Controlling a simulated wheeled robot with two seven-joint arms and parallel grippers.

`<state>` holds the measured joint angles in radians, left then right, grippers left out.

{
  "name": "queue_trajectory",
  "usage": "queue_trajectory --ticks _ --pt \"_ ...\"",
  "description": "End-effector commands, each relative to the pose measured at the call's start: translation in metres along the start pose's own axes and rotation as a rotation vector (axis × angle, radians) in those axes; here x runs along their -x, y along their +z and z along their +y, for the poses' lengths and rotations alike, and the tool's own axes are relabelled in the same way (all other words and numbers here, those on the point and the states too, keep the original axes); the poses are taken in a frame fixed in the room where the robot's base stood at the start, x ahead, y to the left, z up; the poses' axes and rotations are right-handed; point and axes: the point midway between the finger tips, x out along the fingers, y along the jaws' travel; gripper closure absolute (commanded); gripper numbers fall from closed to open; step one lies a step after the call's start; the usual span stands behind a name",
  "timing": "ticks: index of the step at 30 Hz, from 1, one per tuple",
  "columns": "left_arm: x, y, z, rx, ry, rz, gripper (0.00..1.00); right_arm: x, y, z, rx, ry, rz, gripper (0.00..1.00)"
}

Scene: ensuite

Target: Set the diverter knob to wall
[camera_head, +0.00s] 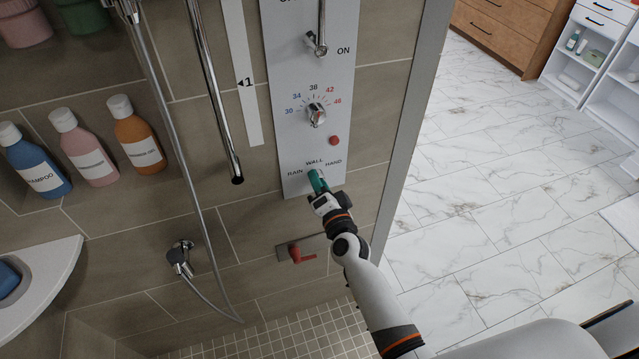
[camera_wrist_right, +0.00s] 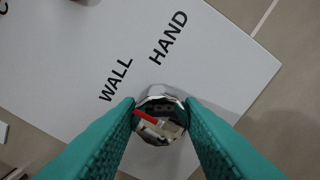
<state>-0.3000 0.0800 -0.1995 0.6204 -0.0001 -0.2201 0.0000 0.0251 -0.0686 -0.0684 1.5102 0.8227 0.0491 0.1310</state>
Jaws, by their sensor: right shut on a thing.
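The diverter knob is at the lower end of the white shower panel (camera_head: 309,60), below the printed words RAIN, WALL and HAND. In the head view my right gripper (camera_head: 318,183) covers it. The right wrist view shows the chrome diverter knob (camera_wrist_right: 160,96) between the two teal fingers, which are shut on its sides. Its red pointer mark (camera_wrist_right: 145,117) points left and slightly up in that view, towards the side of the word WALL (camera_wrist_right: 115,79) away from HAND (camera_wrist_right: 168,37). The word RAIN is out of that view. My left gripper is not in view.
Above are the temperature knob (camera_head: 316,114), a red button (camera_head: 333,140) and a chrome lever (camera_head: 317,43). A red handle (camera_head: 301,254) sits on a plate below. A hose (camera_head: 178,140) and bottles (camera_head: 84,148) are left. Open marble floor (camera_head: 490,170) lies right.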

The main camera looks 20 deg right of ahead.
Motion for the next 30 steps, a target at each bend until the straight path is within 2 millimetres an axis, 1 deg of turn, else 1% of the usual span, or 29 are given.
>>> queue_trajectory --ticks 17,18,21,30 --pt "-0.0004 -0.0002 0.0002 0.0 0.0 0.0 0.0 0.0004 -0.0005 -0.0009 -0.028 -0.002 0.001 0.89" --pt "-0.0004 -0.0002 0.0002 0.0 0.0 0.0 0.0 0.0004 -0.0005 -0.0009 -0.028 -0.002 0.001 0.6" --pt "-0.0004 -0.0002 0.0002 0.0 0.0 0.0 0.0 0.0004 -0.0004 -0.0007 -0.028 -0.001 0.001 0.44" --pt "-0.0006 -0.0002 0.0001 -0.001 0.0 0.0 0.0 0.0015 -0.0003 -0.0005 -0.028 -0.001 0.0 0.44"
